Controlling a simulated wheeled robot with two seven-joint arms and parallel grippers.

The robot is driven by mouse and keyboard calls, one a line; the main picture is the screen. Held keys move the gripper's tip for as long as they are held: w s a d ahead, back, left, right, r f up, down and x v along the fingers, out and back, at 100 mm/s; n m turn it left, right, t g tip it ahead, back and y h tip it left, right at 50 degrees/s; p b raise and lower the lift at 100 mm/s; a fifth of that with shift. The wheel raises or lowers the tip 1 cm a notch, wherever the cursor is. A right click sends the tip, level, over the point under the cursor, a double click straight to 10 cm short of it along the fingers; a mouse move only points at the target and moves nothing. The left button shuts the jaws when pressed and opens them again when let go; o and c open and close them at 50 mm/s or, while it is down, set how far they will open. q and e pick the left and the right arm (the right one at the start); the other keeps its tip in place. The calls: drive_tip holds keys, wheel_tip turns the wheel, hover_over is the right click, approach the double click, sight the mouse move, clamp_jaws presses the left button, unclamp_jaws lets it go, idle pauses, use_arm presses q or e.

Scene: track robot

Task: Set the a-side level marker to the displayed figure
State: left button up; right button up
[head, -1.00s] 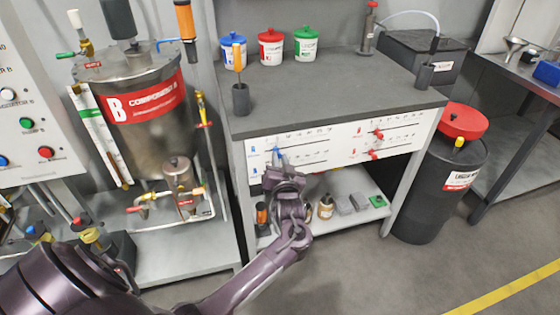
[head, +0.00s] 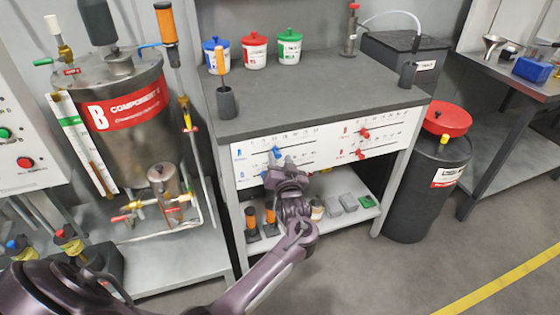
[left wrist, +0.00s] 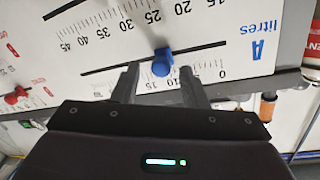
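The blue a-side level marker (head: 276,152) sits on the upper left slot of the white scale panel (head: 243,179). In the left wrist view, this blue marker (left wrist: 162,63) lies between the fingertips of my left gripper (left wrist: 160,72). The fingers are apart, with a gap beside the marker; whether one touches it I cannot tell. The blue "A litres" label (left wrist: 258,50) and upside-down figures show around it; the fingers partly cover the scale. In the head view my left gripper (head: 284,170) is in front of the panel. My right gripper is not in view. I cannot read any displayed figure.
Red markers (head: 364,134) sit on the panel's right half. The grey bench top (head: 310,90) overhangs the panel, and a lower shelf holds small items. A tank labelled B (head: 128,105) stands left, a black drum (head: 428,190) right.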

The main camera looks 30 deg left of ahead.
use_arm(q)
drive_tip(key=shift+s+d, duration=0.25)
drive_tip(key=shift+s, duration=0.05)
drive_tip(key=v, duration=0.7)
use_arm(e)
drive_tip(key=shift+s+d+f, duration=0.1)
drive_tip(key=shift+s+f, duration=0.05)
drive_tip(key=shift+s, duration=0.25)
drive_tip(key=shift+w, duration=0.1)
